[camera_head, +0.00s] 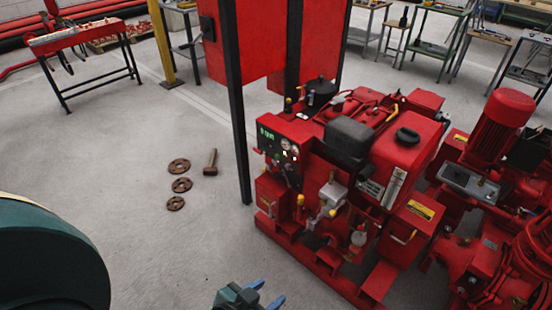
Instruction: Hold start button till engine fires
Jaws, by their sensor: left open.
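The red diesel engine pumpset (395,150) stands on a red skid in the right half of the head view. Its control panel (278,148) faces left, with a lit green display, two round gauges and small lights. The start button is too small to make out for certain on this panel. My left gripper (265,297) shows at the bottom edge, with blue fingertips spread apart and nothing between them. It is low in the picture, below the panel and apart from the pumpset. My right gripper is not in view.
A red cabinet on black legs (238,110) stands just behind and left of the panel. Several rusty flanges (179,166) and a mallet (211,162) lie on the floor. A red motor pump (500,120) stands at the right.

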